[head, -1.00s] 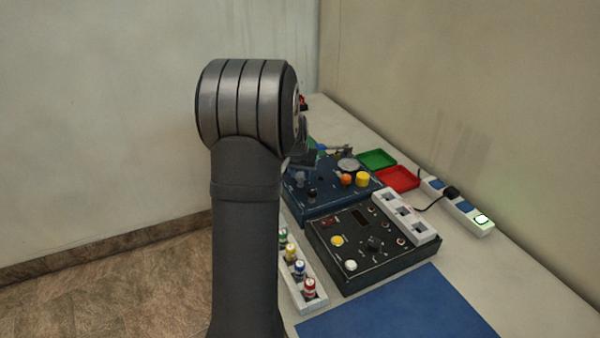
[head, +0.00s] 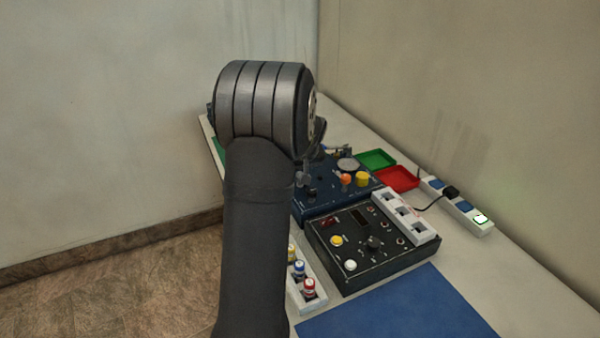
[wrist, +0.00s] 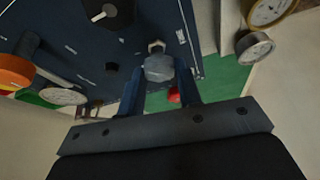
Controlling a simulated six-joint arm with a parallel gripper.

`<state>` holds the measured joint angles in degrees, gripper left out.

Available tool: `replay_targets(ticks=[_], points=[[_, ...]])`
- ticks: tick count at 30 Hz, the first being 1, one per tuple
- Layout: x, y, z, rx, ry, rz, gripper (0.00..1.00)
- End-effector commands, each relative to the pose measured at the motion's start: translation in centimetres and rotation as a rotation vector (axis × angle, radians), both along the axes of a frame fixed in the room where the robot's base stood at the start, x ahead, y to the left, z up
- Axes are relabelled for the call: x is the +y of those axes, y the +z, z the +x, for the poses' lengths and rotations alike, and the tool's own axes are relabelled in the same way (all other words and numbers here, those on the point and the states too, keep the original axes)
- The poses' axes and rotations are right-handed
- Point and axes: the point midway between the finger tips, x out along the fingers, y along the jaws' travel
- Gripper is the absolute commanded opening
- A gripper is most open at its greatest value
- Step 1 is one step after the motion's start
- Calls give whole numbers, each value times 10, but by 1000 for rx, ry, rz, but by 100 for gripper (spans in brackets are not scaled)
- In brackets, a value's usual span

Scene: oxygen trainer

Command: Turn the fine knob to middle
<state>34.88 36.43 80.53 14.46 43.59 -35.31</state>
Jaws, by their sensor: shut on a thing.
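The blue panel (head: 330,196) stands on the bench beyond the black box, partly hidden by my arm in the head view. In the wrist view the blue panel (wrist: 75,55) fills the upper left. My gripper (wrist: 159,82) is shut on a grey faceted knob (wrist: 159,67) near the panel's edge, one finger on each side. A black knob with a white pointer mark (wrist: 106,12) is at the top, apart from my fingers. Its label and that of the held knob cannot be read, so I cannot tell which is the fine knob. The head view hides my fingers.
An orange knob (wrist: 14,72) and a round dial (wrist: 64,96) are at the wrist view's left. Gauges (wrist: 255,46) and a red thing (wrist: 173,96) lie on the other side. The black box (head: 372,262), green tray (head: 376,159) and red tray (head: 398,179) stand nearby.

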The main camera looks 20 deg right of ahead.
Motion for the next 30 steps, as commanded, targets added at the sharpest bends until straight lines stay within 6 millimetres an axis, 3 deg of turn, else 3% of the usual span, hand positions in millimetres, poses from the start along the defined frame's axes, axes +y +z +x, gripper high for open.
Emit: replay_targets(ticks=[18,30], points=[[-5,0,1,-1,579,-1,9],[-5,0,2,0,846,-2,9]])
